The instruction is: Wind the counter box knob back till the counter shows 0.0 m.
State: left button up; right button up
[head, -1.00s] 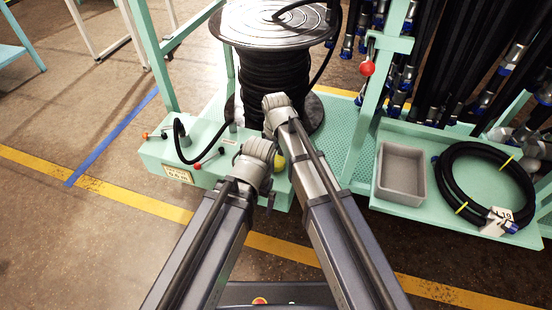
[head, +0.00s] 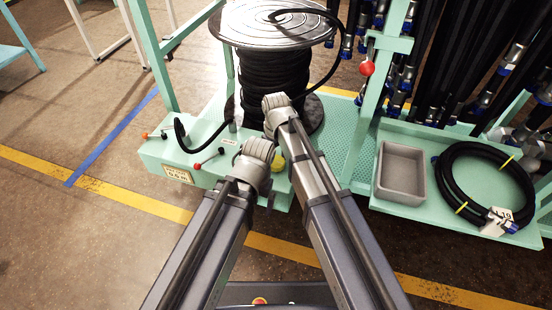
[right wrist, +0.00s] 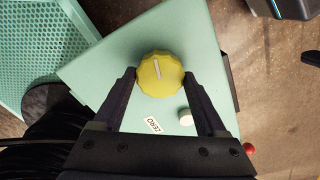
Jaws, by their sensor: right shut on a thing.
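The counter box (head: 160,153) is a pale green box on the floor stand, left of centre. Its yellow ribbed knob (right wrist: 160,73) has a white pointer line and sits between the fingers of my right gripper (right wrist: 160,82), which is shut on it. A ZERO label (right wrist: 153,124) and a white round button (right wrist: 186,117) lie beside the knob. In the head view the knob (head: 278,163) is partly hidden by my arms. The counter display (head: 178,174) is on the box's front; its digits are too small to read surely. My left gripper (head: 270,195) is mostly hidden by its wrist.
A hose reel (head: 275,75) stands behind the box. A red-tipped lever (head: 208,158) and a curved black hose (head: 181,140) are on the box's left. A grey bin (head: 402,173) and a coiled hose (head: 445,190) lie on the right shelf.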

jog(key=shift+w+m, duration=0.1)
jog(key=shift+m, duration=2)
dwell(1.7)
jog(key=shift+m, duration=2.1)
dwell(2.1)
